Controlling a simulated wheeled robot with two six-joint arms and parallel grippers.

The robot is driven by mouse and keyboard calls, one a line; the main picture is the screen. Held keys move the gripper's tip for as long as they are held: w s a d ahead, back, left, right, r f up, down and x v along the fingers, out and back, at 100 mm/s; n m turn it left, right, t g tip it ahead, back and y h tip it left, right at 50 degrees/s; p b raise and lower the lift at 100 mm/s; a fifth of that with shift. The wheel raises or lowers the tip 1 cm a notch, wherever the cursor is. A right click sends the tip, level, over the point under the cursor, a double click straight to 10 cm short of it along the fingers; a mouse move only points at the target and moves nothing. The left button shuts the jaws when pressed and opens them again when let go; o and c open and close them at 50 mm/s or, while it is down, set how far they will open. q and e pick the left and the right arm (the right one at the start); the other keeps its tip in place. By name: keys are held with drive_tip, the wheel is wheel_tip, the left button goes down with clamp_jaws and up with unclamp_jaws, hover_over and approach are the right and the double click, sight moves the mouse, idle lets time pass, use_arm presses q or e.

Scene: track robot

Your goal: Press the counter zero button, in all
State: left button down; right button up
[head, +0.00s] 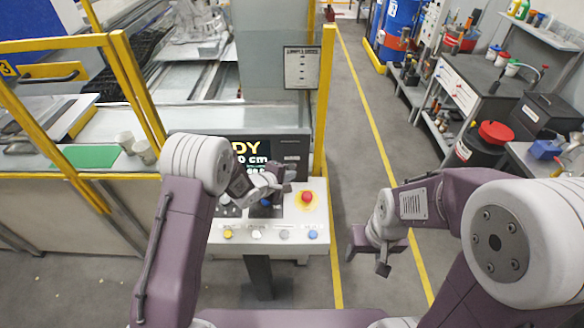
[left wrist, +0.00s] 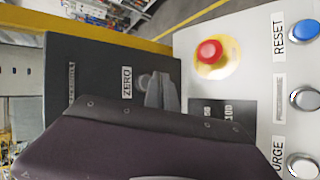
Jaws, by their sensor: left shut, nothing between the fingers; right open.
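The counter unit with its lit display (head: 250,152) stands at the back of the control panel in the head view. In the left wrist view its dark face (left wrist: 88,75) carries a ZERO label (left wrist: 127,84). A small grey round button (left wrist: 145,81) sits beside that label, partly covered by my fingers. My left gripper (left wrist: 163,92) is shut and empty, its tips at the button; I cannot tell whether they touch. In the head view the left gripper (head: 284,180) is in front of the unit. My right gripper (head: 370,256) is open and empty, right of the panel.
The panel (head: 222,246) has a red emergency button (head: 307,197) on yellow, close right of my left gripper. Yellow, white, grey and blue (head: 312,234) buttons line its front. A yellow post (head: 324,100) rises behind. The floor aisle to the right is free.

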use_arm(q)
drive_tip(key=s, duration=0.5)
idle(0.3)
idle(0.6)
